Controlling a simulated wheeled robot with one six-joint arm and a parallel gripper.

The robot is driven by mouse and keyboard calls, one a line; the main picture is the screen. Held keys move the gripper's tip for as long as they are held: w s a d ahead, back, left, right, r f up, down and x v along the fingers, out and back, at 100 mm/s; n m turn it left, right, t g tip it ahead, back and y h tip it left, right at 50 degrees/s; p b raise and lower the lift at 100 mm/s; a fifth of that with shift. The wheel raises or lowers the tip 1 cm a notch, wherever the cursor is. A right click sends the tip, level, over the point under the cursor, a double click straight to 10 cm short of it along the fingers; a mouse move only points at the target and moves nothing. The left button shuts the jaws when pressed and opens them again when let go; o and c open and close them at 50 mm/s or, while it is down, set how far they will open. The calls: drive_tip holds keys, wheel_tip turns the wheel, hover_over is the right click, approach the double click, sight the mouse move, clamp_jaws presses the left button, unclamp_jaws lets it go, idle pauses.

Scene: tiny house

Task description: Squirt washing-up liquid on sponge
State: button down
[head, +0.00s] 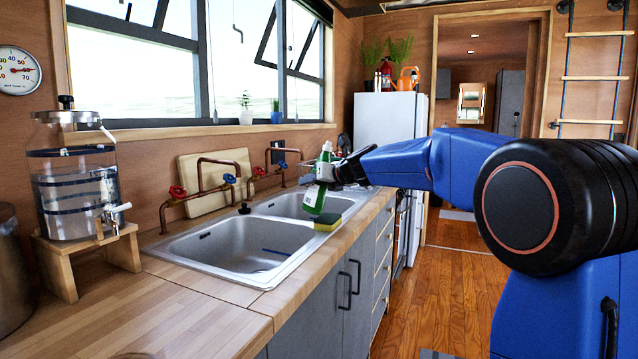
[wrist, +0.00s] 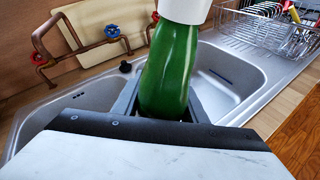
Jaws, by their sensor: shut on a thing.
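A green bottle of washing-up liquid with a white label (head: 314,197) is held over the sink's front edge in the head view. It fills the middle of the wrist view (wrist: 168,75). My gripper (head: 337,172) is shut around the bottle, which looks close to upright with a slight tilt. A yellow and green sponge (head: 328,222) lies on the front rim of the sink, just below and right of the bottle's base. The sponge cannot be seen in the wrist view. The gap between bottle and sponge is hard to judge.
A double steel sink (head: 240,246) with copper taps (head: 200,185) is set in the wooden counter (head: 165,305). A cutting board (head: 215,170) leans on the wall behind. A dish rack (wrist: 262,25) stands beyond the sink. A glass dispenser (head: 78,180) stands at the left.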

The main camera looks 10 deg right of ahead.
drive_tip(key=a+r+m+t+y, duration=0.1)
drive_tip(key=a+r+m+t, duration=0.1)
drive_tip(key=m, duration=0.7)
drive_tip(key=s+a+r+m+t+y, duration=0.1)
drive_tip(key=a+m+t, duration=0.3)
drive_tip(key=m, duration=0.5)
drive_tip(key=shift+s+a+r+t+y, duration=0.25)
drive_tip(key=shift+a+r+y, duration=0.35)
drive_tip(key=shift+a, duration=0.55)
drive_tip(key=shift+f, duration=0.1)
drive_tip(key=shift+y, duration=0.3)
drive_tip(key=d+f+n+g+h, duration=0.1)
drive_tip(key=d+n+g, duration=0.1)
drive_tip(key=n, duration=0.3)
drive_tip(key=d+f+n+g+h, duration=0.1)
drive_tip(key=d+n+g, duration=0.1)
drive_tip(key=n, duration=0.3)
drive_tip(key=w+d+f+n+g, duration=0.1)
drive_tip(key=d+f+n+g, duration=0.1)
drive_tip(key=n, duration=0.4)
drive_tip(key=shift+h, duration=0.4)
drive_tip(key=shift+w+d+r+n+g+h, duration=0.15)
drive_tip(key=shift+d+n+h, duration=0.3)
drive_tip(key=shift+d+n, duration=0.35)
drive_tip(key=shift+w+d+n+h, duration=0.1)
drive_tip(key=shift+d+n+h, duration=0.4)
drive_tip(key=shift+d, duration=0.55)
drive_tip(key=shift+w+d+r+n+g+h, duration=0.15)
drive_tip(key=shift+d+n+h, duration=0.2)
drive_tip(key=shift+d+n, duration=0.45)
